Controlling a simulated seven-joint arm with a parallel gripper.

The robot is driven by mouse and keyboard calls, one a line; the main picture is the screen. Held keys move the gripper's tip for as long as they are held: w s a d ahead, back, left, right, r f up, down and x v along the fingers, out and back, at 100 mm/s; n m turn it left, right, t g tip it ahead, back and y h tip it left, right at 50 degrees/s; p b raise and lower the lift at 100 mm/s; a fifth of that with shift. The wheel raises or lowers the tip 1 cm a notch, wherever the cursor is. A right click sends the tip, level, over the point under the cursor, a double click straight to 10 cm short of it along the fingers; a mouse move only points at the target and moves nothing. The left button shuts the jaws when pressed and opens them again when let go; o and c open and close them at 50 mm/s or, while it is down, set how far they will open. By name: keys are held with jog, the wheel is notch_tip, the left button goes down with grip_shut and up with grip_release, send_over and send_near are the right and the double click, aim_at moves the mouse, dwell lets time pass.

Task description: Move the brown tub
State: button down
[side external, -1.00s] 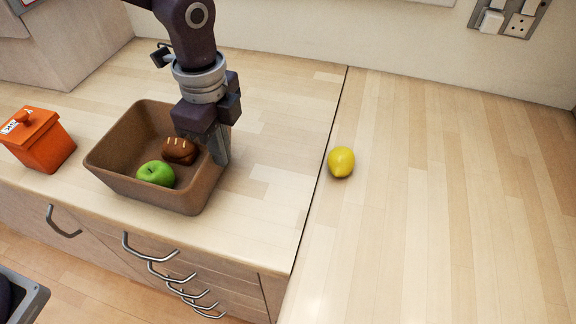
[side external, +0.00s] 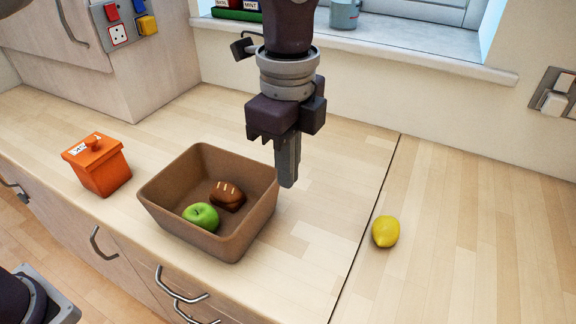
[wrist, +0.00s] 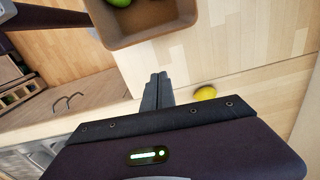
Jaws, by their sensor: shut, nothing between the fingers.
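The brown tub (side external: 255,222) stands on the wooden counter near its front edge. It holds a green apple (side external: 201,216) and a brown bread loaf (side external: 228,195). In the wrist view the tub (wrist: 155,32) is at the top, cut off by the frame, with a bit of the apple (wrist: 119,2) inside. My gripper (side external: 288,184) points down at the tub's right side, its fingertips level with the rim in the picture. Its fingers (wrist: 159,76) are together and empty, and the wrist view shows them apart from the tub.
An orange lidded canister (side external: 98,167) stands left of the tub. A yellow lemon (side external: 385,231) lies to the right, beyond a dark counter seam (side external: 366,235). Bare counter lies between tub and lemon. The wall and window sill (side external: 420,48) are behind.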

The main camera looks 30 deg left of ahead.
jog(key=c, duration=1.5)
grip_release()
jog(key=shift+r, duration=0.15)
notch_tip(320, 180, up, 4)
jog(key=r+t, duration=0.1)
send_over(204, 231)
jog(key=shift+n, duration=0.4)
notch_tip(204, 231, down, 13)
jog(key=shift+s+r, duration=0.15)
jog(key=shift+r, duration=0.05)
jog(key=shift+f, duration=0.3)
jog(key=shift+f, duration=0.1)
jog(key=f, duration=0.4)
jog(key=w+f, duration=0.1)
jog(key=f, duration=0.1)
jog(key=shift+f, duration=0.4)
